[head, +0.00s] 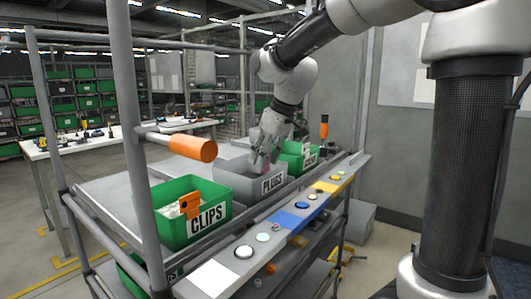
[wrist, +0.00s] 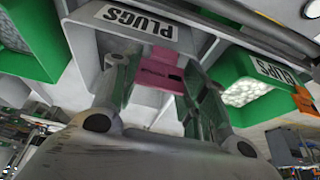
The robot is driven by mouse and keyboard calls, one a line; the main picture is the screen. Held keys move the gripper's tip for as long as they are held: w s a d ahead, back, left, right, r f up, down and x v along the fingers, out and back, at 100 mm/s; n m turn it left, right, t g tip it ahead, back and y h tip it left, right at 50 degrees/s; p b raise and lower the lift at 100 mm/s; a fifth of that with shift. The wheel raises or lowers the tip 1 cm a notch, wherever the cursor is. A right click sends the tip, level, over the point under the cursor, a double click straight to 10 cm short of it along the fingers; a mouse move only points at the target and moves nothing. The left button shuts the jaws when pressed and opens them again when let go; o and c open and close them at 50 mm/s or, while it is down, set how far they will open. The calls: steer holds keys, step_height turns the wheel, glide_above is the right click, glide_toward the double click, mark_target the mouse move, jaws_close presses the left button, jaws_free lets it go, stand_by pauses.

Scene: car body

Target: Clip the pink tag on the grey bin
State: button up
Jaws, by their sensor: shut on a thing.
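The grey bin (head: 232,172), labelled PLUGS, stands in the middle of the bench row between two green bins. Its wall and label also show at the top of the wrist view (wrist: 186,43). My gripper (head: 264,150) is low over the grey bin and shut on the pink tag. In the wrist view the pink tag (wrist: 157,66) lies between the two fingers of my gripper (wrist: 158,80), close to the bin's wall. In the head view the tag is mostly hidden by the fingers. I cannot tell whether it touches or grips the rim.
A green CLIPS bin (head: 186,222) with an orange tag (head: 189,205) is at the left. Another green bin (head: 297,153) is at the right. A front rail (head: 262,238) carries buttons and coloured panels.

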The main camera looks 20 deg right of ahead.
steer(key=shift+s+f, duration=0.1)
steer(key=shift+f, duration=1.35)
stand_by(1.7)
steer(key=o, duration=1)
steer(key=o, duration=0.4)
steer(key=shift+r, duration=0.1)
steer(key=shift+r, duration=3)
